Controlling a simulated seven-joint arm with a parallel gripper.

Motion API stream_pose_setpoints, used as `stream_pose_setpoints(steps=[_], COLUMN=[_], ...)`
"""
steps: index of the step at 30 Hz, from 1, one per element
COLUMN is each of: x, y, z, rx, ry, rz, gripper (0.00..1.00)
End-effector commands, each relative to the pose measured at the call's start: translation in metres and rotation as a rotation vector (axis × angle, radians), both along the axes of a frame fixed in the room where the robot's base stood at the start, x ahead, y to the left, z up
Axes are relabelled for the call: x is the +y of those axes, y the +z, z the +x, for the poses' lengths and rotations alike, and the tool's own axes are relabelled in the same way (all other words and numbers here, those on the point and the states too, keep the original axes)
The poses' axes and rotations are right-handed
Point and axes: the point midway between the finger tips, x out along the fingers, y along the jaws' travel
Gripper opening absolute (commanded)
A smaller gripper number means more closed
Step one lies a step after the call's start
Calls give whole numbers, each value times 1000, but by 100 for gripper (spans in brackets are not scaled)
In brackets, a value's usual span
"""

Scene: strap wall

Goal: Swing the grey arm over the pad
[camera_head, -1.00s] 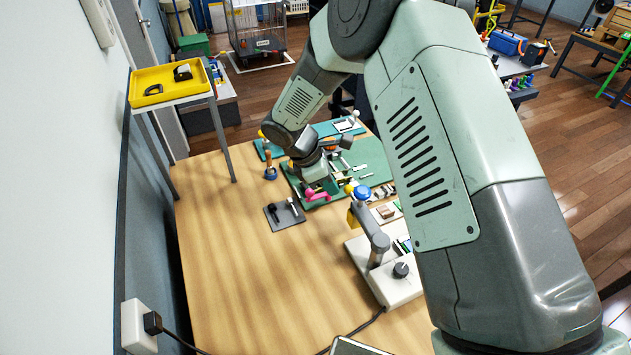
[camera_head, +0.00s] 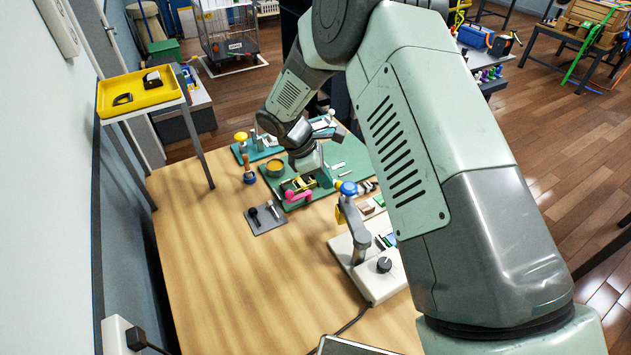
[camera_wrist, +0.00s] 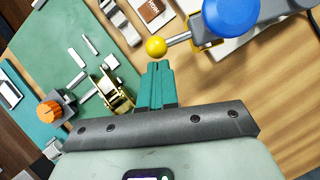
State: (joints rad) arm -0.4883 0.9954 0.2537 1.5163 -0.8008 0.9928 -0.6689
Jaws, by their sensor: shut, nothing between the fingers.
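The grey arm (camera_head: 357,232) stands on a white base (camera_head: 365,275) right of the table's middle. A blue knob (camera_head: 348,188) tops its far end. In the wrist view, the arm (camera_wrist: 270,12) runs right from the large blue knob (camera_wrist: 230,18), and a short rod ends in a yellow ball (camera_wrist: 156,47). My gripper (camera_wrist: 157,68) is shut and empty, its teal fingertips just below the yellow ball. I cannot tell whether they touch it. In the head view my gripper's fingertips are hard to make out. I cannot clearly identify the pad.
A green board (camera_head: 345,155) with a brass-coloured latch (camera_wrist: 113,90) lies beyond the base. A dial (camera_head: 384,264) sits on the base. The table's left front is clear. A wall (camera_head: 45,200) bounds the left.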

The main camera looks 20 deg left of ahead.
Motion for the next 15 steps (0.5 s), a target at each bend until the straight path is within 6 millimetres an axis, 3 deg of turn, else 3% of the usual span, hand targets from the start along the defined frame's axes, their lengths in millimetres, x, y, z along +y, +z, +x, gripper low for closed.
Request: stream_pose_setpoints(steps=[15], x=[-74], y=[0], z=[40], rx=[-1], ry=[-486], rz=[0], gripper=[0])
